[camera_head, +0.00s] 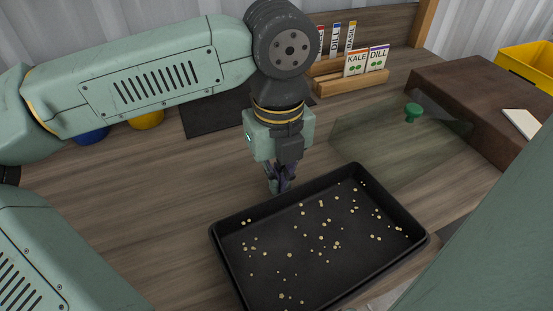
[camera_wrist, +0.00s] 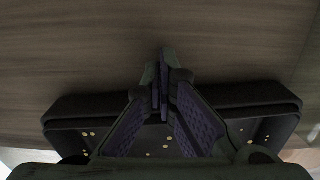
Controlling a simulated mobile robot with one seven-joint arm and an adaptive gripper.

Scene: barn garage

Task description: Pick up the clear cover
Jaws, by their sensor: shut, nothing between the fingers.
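The clear cover (camera_head: 385,150) is a see-through, faintly green sheet-like lid with a green knob (camera_head: 413,112) on top. It lies on the wooden table at the right, behind the black tray. My gripper (camera_head: 279,188) points down over the table at the tray's back left edge, left of the cover and apart from it. In the wrist view my gripper (camera_wrist: 162,85) has its fingertips together and empty. The cover is not clearly seen in the wrist view.
The black tray (camera_head: 225,262) holds many small pale seeds and also shows in the wrist view (camera_wrist: 70,107). Seed packets (camera_head: 356,62) stand in wooden holders at the back. A brown block (camera_head: 450,85) with a white item is at the right. A dark mat (camera_head: 205,117) lies behind my arm.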

